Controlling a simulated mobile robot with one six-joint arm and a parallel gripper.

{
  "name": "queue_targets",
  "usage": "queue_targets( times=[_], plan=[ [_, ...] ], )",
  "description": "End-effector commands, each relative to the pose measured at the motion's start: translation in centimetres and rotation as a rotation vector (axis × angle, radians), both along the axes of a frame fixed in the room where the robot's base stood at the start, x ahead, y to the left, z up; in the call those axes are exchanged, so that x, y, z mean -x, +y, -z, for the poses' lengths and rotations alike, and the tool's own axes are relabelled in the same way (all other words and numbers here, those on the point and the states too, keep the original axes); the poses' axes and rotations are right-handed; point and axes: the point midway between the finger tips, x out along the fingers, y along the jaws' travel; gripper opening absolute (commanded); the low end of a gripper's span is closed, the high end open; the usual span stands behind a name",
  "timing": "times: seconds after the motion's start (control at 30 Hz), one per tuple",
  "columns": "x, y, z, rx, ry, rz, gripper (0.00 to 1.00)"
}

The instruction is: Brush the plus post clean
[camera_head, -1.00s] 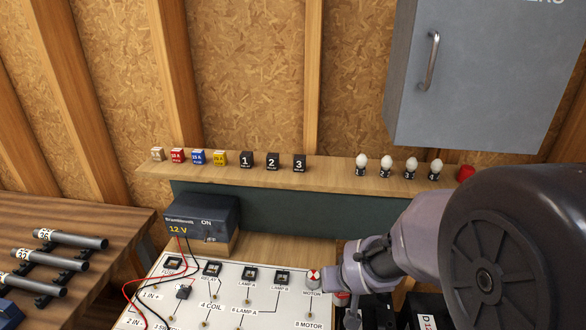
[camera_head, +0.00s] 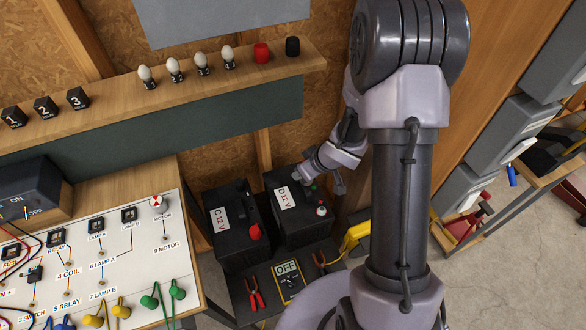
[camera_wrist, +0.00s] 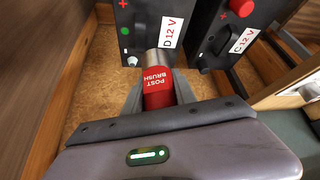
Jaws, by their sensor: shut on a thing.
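My gripper (camera_wrist: 159,92) is shut on a red post brush (camera_wrist: 158,83) with a metal sleeve, lettered POST BRUSH. In the head view my gripper (camera_head: 338,182) is at the back right of the black battery labelled D 12 V (camera_head: 283,197). The brush sleeve appears beside this battery in the wrist view (camera_wrist: 172,30); I cannot tell whether it touches. A red plus mark (camera_wrist: 123,3) is at the top edge of the wrist view, away from the brush. A pale post (camera_wrist: 132,60) lies close left of the sleeve. A post with red around its base (camera_head: 321,210) is at the battery's front right.
Battery C 12 V (camera_head: 219,216) stands left of D, with a red cap (camera_head: 254,231). In front are an OFF meter (camera_head: 288,279) and red-handled clamps (camera_head: 255,292). A yellow object (camera_head: 354,236) is close on the right. The labelled circuit board (camera_head: 130,260) is at left.

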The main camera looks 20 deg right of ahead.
Motion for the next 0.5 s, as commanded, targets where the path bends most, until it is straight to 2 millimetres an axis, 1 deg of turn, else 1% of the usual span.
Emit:
queue_targets(
  times=[0.03, 0.1, 0.2, 0.33, 0.5],
  plan=[
    [0.2, -1.4, 0.9, -0.005, 0.014, -0.064, 0.0],
    [1.0, -2.8, 3.1, -0.01, 0.02, -0.181, 0.0],
    [2.6, -4.0, 5.7, -0.015, 0.021, -0.319, 0.0],
    [4.0, -4.6, 7.7, -0.017, 0.014, -0.417, 0.0],
    [4.3, -4.6, 9.1, -0.018, 0.01, -0.441, 0.0]
  ],
)
